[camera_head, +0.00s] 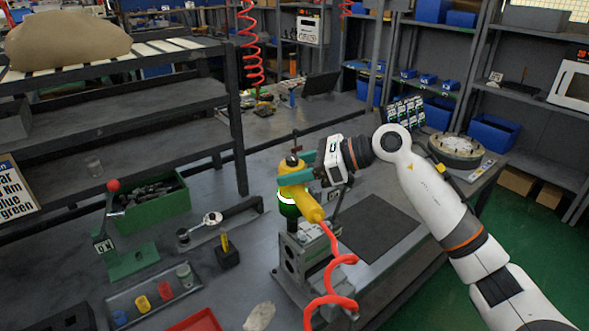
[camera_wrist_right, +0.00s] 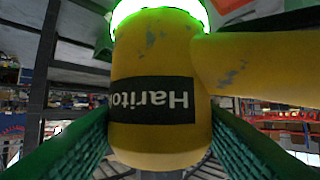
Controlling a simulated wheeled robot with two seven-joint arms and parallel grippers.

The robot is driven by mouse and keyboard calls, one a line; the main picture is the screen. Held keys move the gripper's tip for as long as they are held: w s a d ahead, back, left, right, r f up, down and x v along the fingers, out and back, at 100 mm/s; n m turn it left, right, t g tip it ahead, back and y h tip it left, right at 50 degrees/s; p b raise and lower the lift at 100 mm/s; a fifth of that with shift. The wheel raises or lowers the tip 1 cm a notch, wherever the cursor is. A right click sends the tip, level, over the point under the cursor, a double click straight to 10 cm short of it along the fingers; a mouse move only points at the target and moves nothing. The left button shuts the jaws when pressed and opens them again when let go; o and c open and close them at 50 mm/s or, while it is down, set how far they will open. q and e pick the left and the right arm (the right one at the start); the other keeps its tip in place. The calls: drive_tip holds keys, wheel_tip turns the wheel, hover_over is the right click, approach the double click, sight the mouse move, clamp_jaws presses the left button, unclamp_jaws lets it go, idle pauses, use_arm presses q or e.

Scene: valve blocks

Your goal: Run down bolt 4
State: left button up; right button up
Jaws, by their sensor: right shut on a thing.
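My right gripper (camera_head: 298,178) is shut on the yellow power tool (camera_head: 313,209), with its green fingers on either side of the tool's body. In the right wrist view the yellow body (camera_wrist_right: 150,80) with a dark label fills the space between the fingers, and a ring glows bright green. The tool stands about upright over the grey valve block (camera_head: 293,262), its lower end at the block's top. A red coiled hose (camera_head: 327,298) hangs from the tool's handle. The bolts are hidden or too small to tell apart, so bolt 4 cannot be picked out. My left gripper is not in view.
Left of the block are a black holder (camera_head: 227,256), a tray of coloured sockets (camera_head: 150,306), a green lever stand (camera_head: 128,262) and a green parts bin (camera_head: 150,212). A white crumpled cloth (camera_head: 259,317) lies in front. A dark mat (camera_head: 375,228) lies clear at right.

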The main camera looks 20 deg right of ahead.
drive_tip(key=shift+s+f+b, duration=0.1)
drive_tip(key=shift+f+b, duration=0.2)
drive_tip(key=shift+b, duration=0.2)
idle(2.5)
drive_tip(key=shift+r, duration=0.25)
idle(0.3)
drive_tip(key=shift+r, duration=0.45)
drive_tip(key=shift+r+p, duration=2.05)
drive_tip(key=shift+r, duration=1.05)
drive_tip(key=shift+f, duration=0.1)
